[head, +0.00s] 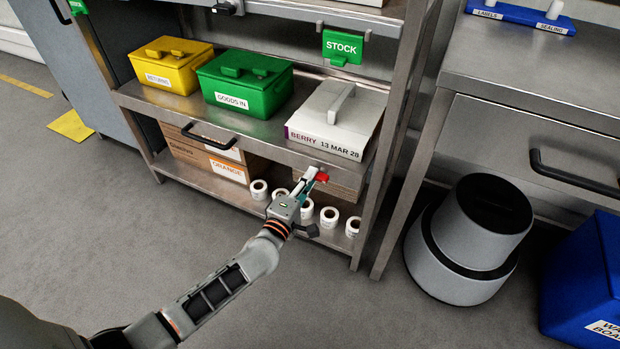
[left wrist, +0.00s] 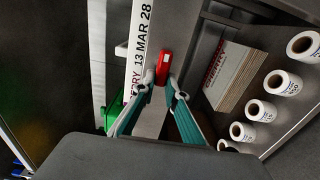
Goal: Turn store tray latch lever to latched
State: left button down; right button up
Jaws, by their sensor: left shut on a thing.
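The red latch lever (head: 322,177) is on the front edge of the store tray (head: 262,146), below the white BERRY box. It also shows in the left wrist view (left wrist: 163,67), standing out between the fingertips. My left gripper (head: 311,179) reaches up to it from the front, and its teal fingers (left wrist: 162,88) are shut on the lever. The fingertips partly hide the lever's base, so I cannot tell its exact setting. My right gripper is not in view.
The tray carries a yellow RETURNS box (head: 168,75), a green GOODS IN box (head: 245,94) and the white BERRY box (head: 337,118). A black handle (head: 207,138) is on its front. Cartons (head: 226,166) and several label rolls (head: 329,217) sit below. A grey bin (head: 468,246) stands right.

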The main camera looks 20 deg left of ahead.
pick_arm(q)
jog(key=c, duration=2)
grip_release()
jog(key=shift+c, duration=0.2)
jog(key=s, duration=1.2)
jog(key=shift+a, duration=0.2)
